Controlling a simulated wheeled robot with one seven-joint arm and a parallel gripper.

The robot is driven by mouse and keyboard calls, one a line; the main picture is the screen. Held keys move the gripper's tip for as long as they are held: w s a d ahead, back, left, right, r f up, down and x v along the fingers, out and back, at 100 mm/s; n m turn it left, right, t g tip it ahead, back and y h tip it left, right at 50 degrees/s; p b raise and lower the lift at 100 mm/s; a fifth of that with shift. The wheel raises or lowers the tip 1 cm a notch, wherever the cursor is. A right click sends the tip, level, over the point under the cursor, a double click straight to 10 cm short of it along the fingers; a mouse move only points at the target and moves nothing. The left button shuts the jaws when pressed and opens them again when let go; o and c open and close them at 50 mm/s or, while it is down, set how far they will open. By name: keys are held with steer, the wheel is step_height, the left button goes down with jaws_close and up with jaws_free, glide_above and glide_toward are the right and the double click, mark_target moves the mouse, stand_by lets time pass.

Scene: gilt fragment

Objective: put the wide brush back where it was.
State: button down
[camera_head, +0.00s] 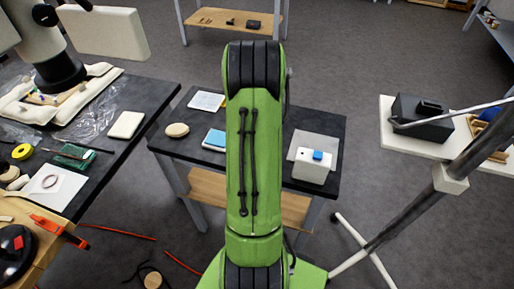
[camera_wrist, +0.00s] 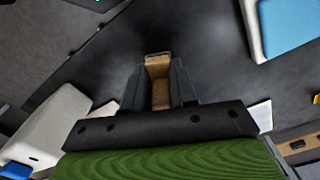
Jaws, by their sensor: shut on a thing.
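My gripper (camera_wrist: 158,68) shows in the wrist view, its two dark fingers closed on a tan, wood-coloured piece (camera_wrist: 160,92). This piece is likely the wide brush; only a short part shows between the fingers, and its bristles cannot be made out. The gripper is over the dark top of the small table (camera_head: 172,143). In the head view my green arm hides the gripper, the held piece and the middle of that table.
On the small table are a white box with a blue piece (camera_head: 313,168), a blue-topped white container (camera_head: 214,139), a round tan disc (camera_head: 177,130) and a white sheet (camera_head: 207,101). A cluttered workbench (camera_head: 140,88) stands left; a white stand (camera_head: 449,143) stands right.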

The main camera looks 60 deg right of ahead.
steer(key=shift+f, duration=0.15)
steer(key=c, duration=0.9)
jaws_free()
step_height(320, 180, up, 12)
steer(key=r+p, duration=0.1)
steer(key=p, duration=0.2)
steer(key=w+a+r+n, duration=0.4)
steer(key=w+a+r, duration=0.15)
steer(key=a, duration=0.25)
steer(key=w+a+r+n+t, duration=0.1)
steer(key=a+r+n, duration=0.1)
steer(key=a, duration=0.3)
steer(key=a+r+n+t+h, duration=0.1)
steer(key=a+n, duration=0.2)
steer(key=a, duration=0.1)
steer(key=w+a+r+n+t, duration=0.1)
steer(key=a+r+n, duration=0.1)
steer(key=a, duration=0.3)
steer(key=s+a+n+t, duration=0.1)
steer(key=s+a+n, duration=0.3)
steer(key=a+n, duration=0.1)
steer(key=s+a+n+t+y, duration=0.1)
steer(key=s+a+n, duration=0.3)
steer(key=a, duration=0.4)
steer(key=shift+a+r+n+t, duration=0.2)
steer(key=shift+r+n+t, duration=0.1)
steer(key=shift+r+n, duration=0.1)
